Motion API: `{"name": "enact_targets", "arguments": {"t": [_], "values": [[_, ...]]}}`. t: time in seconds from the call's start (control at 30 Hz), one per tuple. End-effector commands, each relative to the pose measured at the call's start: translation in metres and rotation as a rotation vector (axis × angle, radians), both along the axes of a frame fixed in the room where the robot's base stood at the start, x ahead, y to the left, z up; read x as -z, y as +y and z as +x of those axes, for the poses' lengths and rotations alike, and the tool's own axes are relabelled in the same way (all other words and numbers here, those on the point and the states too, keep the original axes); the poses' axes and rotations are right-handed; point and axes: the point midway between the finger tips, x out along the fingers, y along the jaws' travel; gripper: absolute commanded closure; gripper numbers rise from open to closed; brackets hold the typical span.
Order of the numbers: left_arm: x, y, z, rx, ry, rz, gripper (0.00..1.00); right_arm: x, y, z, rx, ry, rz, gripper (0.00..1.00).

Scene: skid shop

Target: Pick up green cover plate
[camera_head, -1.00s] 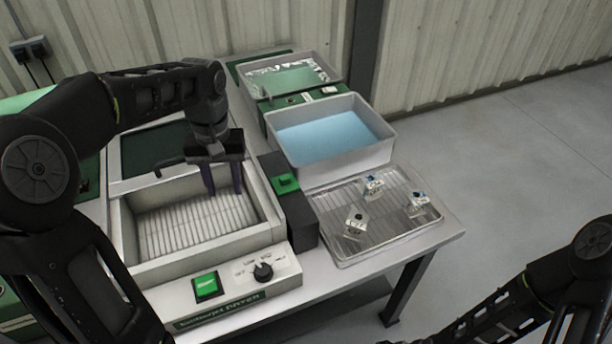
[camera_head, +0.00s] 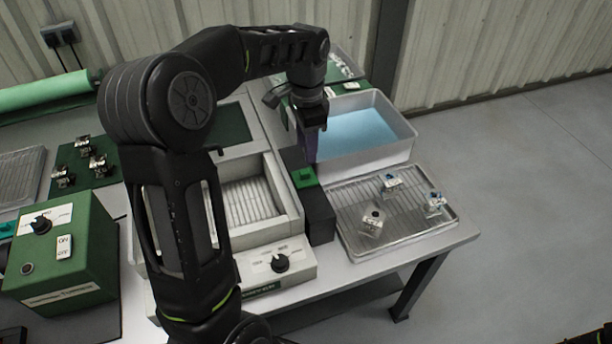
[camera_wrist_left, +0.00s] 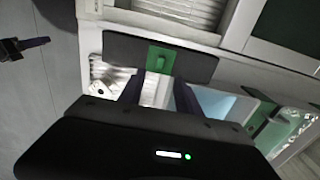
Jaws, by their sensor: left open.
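The green cover plate (camera_head: 304,177) sits on top of a dark block (camera_head: 318,212) between the basket machine and the wire rack. It has a small raised handle. In the left wrist view the green plate (camera_wrist_left: 160,58) lies just past the fingertips, on the dark block. My left gripper (camera_head: 311,160) points down, just behind the plate and beside the blue-filled bin. In the left wrist view its two fingers (camera_wrist_left: 158,85) are apart with nothing held between them.
The bin of blue liquid (camera_head: 362,128) stands behind the rack. The wire rack (camera_head: 345,235) holds several small metal parts. The machine with the basket (camera_head: 286,250) stands left of the block. A green control box (camera_head: 62,250) is at left. Open floor lies to the right.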

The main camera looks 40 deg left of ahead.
Motion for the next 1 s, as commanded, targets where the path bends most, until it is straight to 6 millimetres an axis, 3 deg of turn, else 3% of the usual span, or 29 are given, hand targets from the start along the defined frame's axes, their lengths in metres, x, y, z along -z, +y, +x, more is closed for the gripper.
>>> {"name": "enact_targets", "arguments": {"t": [0.23,0.63,1.0], "values": [[0.023,0.000,-0.001,-0.001,0.002,0.000,0.60,-0.002,0.000,0.000,0.000,0.000,0.000,0.64],[0.030,0.000,0.000,-0.002,0.002,0.000,0.60,-0.003,0.000,0.000,0.000,0.000,0.000,0.64],[0.076,0.000,0.000,-0.002,0.003,-0.001,0.60,-0.012,0.000,0.000,0.000,0.001,0.000,0.64]]}}
